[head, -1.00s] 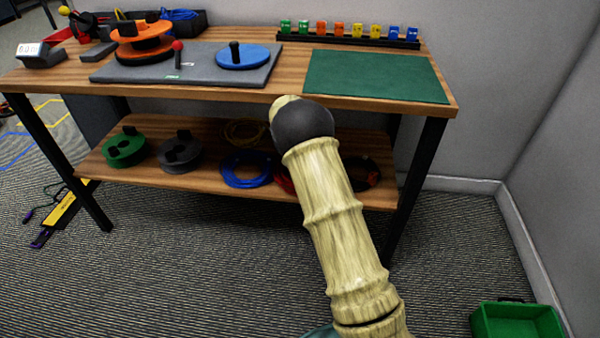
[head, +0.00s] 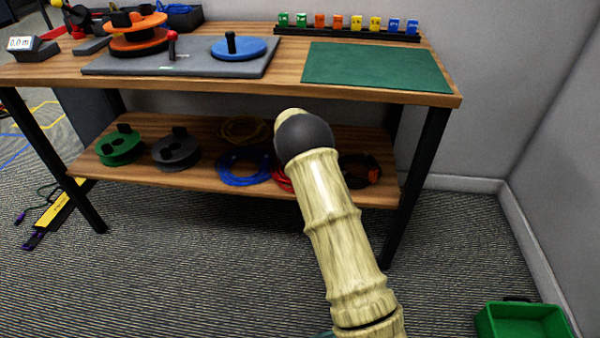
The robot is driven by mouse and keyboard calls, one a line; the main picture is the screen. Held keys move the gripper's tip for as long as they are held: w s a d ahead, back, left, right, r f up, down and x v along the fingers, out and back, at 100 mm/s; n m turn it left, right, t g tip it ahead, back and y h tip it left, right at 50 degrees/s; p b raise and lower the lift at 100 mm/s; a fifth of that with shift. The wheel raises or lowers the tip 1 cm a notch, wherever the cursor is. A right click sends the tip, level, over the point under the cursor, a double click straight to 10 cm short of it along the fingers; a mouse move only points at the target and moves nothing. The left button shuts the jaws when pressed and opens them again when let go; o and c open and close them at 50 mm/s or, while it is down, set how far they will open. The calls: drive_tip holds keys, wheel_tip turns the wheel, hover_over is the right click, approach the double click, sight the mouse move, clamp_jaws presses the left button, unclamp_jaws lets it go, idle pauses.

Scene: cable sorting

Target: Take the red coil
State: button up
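The red coil (head: 283,179) lies on the lower shelf (head: 235,196) of the workbench, between the blue coil and the black coil. Only its left part shows; my arm covers the rest. My arm rises from the bottom of the head view, pale and ribbed, with a dark rounded joint in front of the shelf. My gripper itself cannot be made out; it is hidden behind the arm or out of the picture.
On the shelf lie a blue coil (head: 243,168), a yellow coil (head: 243,130), a black coil (head: 358,170), a green reel (head: 120,147) and a grey reel (head: 176,150). The table leg (head: 413,185) stands right of the shelf. A green crate (head: 522,322) sits on the floor.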

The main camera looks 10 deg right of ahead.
drive_tip(key=shift+r, duration=0.1)
idle(0.3)
clamp_jaws()
drive_tip(key=shift+r+p, duration=0.45)
drive_tip(key=shift+r, duration=0.05)
wheel_tip(320, 180, up, 3)
drive_tip(key=shift+p, duration=1.25)
drive_tip(key=s+a+p, duration=0.3)
drive_tip(key=s+a, duration=0.1)
drive_tip(key=a, duration=0.4)
drive_tip(key=s+a+p, duration=0.3)
drive_tip(key=s+a, duration=0.1)
drive_tip(key=a, duration=0.4)
drive_tip(key=shift+f+p, duration=0.25)
drive_tip(key=shift+p, duration=0.1)
